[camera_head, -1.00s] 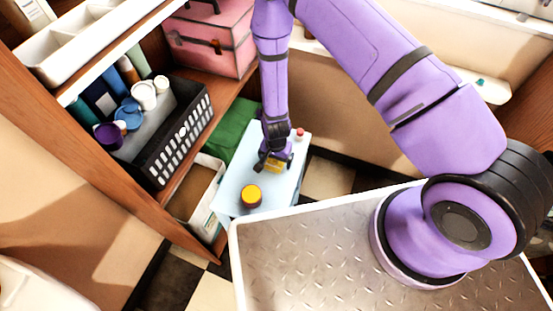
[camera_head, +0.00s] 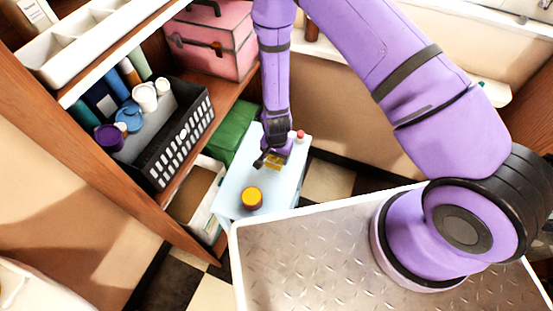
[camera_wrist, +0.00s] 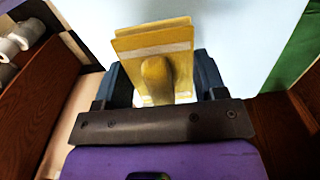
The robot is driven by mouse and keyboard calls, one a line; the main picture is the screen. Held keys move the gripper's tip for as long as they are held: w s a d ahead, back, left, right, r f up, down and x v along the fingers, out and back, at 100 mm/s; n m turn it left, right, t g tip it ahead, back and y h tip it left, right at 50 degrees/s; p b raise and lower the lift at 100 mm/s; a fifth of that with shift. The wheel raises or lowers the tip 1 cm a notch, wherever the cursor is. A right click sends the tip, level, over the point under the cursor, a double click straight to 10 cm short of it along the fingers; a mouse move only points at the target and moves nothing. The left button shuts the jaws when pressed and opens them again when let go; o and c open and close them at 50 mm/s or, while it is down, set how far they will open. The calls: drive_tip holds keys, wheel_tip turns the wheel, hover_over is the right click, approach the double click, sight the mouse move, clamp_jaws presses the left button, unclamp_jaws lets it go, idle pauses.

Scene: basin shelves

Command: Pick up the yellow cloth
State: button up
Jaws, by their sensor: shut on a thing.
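The yellow cloth (camera_wrist: 160,42) is a folded yellow piece with pale stripes, between the two dark fingers of my gripper (camera_wrist: 158,85) in the wrist view. In the head view the cloth (camera_head: 273,162) shows as a small yellow patch below my gripper (camera_head: 272,158), over the light-blue top of a small stand (camera_head: 232,190). My gripper is shut on the cloth. From these views I cannot tell whether the cloth still touches the surface.
An orange-topped jar (camera_head: 252,198) and a small red-capped item (camera_head: 301,135) stand on the same surface. A green box (camera_head: 232,130), a black basket (camera_head: 180,137) of bottles and a pink case (camera_head: 212,42) are at the shelves behind and left.

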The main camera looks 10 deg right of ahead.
drive_tip(key=s+d+r, duration=0.1)
drive_tip(key=s+d, duration=0.1)
drive_tip(key=s, duration=0.5)
drive_tip(key=s+d, duration=0.3)
drive_tip(key=s, duration=0.5)
drive_tip(key=shift+d+r, duration=0.35)
drive_tip(key=shift+r, duration=0.05)
drive_tip(key=shift+o, duration=1.1)
drive_tip(key=shift+c, duration=0.5)
